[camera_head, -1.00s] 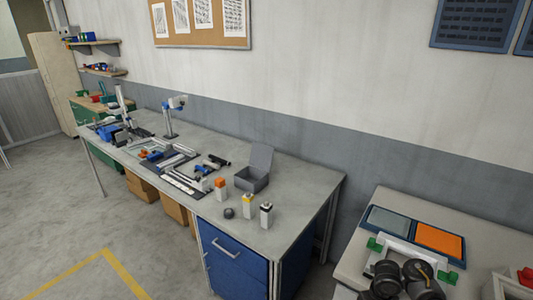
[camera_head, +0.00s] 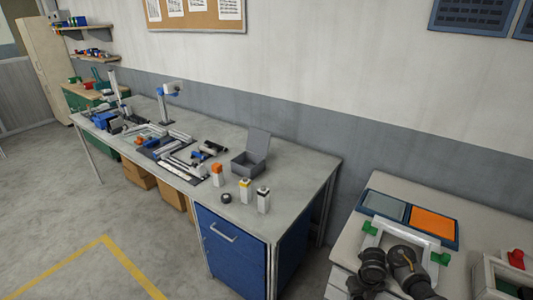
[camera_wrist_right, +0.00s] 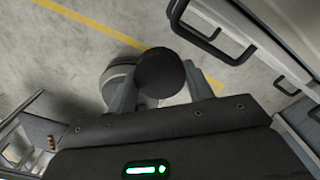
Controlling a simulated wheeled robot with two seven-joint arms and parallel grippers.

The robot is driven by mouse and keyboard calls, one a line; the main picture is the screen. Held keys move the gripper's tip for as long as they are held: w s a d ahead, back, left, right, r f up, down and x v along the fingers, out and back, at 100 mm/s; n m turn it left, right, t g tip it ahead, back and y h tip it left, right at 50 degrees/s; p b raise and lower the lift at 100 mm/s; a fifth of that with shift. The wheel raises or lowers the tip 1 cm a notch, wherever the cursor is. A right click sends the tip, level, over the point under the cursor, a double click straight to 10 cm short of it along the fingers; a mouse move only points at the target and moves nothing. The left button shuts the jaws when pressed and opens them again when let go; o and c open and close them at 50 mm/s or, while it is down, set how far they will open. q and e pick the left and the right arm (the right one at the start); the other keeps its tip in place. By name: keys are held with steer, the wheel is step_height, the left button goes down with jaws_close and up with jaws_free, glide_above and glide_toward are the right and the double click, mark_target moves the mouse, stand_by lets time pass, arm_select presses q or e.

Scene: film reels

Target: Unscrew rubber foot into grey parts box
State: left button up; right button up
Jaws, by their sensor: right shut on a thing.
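The grey parts box (camera_head: 245,168) stands on the long workbench with its lid raised, in the head view. In the right wrist view, my right gripper (camera_wrist_right: 163,82) is shut on a black, round rubber foot (camera_wrist_right: 160,68), held between its two fingers with floor behind it. The foot is clear of the bench and far from the box. In the head view, black links of my right arm show at the lower right, but the fingers are hidden. My left gripper is in neither view.
Bottles (camera_head: 264,200) and a small dark round item (camera_head: 226,198) stand before the box. A nearer table (camera_head: 345,255) at right carries an orange pad (camera_head: 434,222) and a pale frame with green blocks. Dark handles (camera_wrist_right: 278,85) border the wrist view's right side.

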steer(key=w+a+r+n, duration=0.2)
steer(key=w+a+r, duration=0.55)
steer(key=r, duration=0.35)
steer(key=w+a+r+n, duration=0.3)
steer(key=w+a+r, duration=0.4)
steer(key=r, duration=0.4)
steer(key=s+a+r+n, duration=0.4)
steer(key=a+r+n, duration=0.6)
steer(key=a+r, duration=0.35)
steer(key=s+r+n, duration=0.1)
steer(key=s+n, duration=0.5)
steer(key=s, duration=0.2)
steer(key=s+d+f+n, duration=0.1)
steer(key=s+d+n, duration=0.1)
steer(key=s+d, duration=0.5)
steer(key=s+d+f+n, duration=0.15)
steer(key=s+d, duration=0.25)
steer(key=d, duration=0.7)
step_height(320, 180, down, 13)
steer(key=b, duration=1.3)
steer(key=shift+w+a, duration=0.15)
